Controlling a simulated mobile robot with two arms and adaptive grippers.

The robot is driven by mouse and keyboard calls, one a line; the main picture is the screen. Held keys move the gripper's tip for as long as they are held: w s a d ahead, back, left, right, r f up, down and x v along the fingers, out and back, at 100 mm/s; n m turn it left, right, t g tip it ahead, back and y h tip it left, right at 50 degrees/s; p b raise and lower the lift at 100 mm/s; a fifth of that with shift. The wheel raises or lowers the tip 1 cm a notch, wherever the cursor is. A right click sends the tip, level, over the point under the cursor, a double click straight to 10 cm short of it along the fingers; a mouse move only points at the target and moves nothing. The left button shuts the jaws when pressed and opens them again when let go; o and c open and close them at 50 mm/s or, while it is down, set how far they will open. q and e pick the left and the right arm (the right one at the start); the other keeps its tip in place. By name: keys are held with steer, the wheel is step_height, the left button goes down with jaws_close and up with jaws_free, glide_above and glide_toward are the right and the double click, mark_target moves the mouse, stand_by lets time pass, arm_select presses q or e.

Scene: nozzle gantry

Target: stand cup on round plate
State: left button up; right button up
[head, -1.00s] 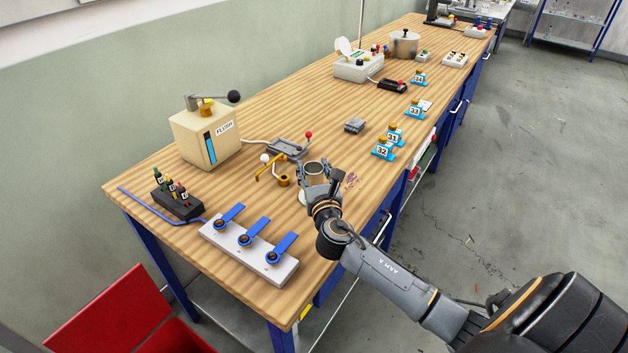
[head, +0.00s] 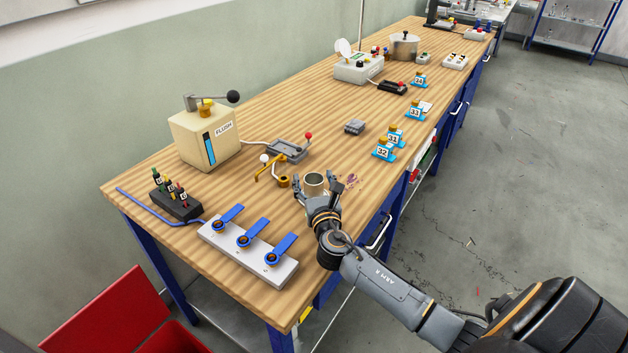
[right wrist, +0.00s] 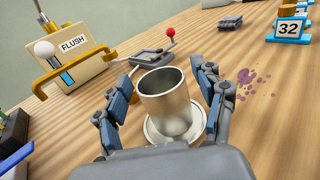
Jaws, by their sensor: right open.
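The metal cup (head: 314,182) stands upright near the front edge of the wooden bench, and it also shows in the right wrist view (right wrist: 166,102). The pale round plate (right wrist: 152,135) shows under the cup, with its rim visible on both sides of the cup's foot. The cup appears to rest on it, though the contact itself is partly hidden. My right gripper (head: 316,187) is open, with one finger on each side of the cup; it also shows in the right wrist view (right wrist: 163,95). My left gripper is not in view.
A white block with blue levers (head: 248,250) lies at the near end. Blue numbered stands (head: 384,150) line the right edge. The FLUSH box (head: 205,140) stands at the back.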

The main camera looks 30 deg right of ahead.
steer(key=shift+r, duration=0.3)
steer(key=v, duration=1)
steer(key=shift+s+a+f+b, duration=0.15)
steer(key=shift+s+f+b, duration=0.05)
steer(key=shift+s+b, duration=0.2)
steer(key=shift+s+a+r, duration=0.1)
steer(key=shift+s+a, duration=0.15)
steer(key=shift+s, duration=0.35)
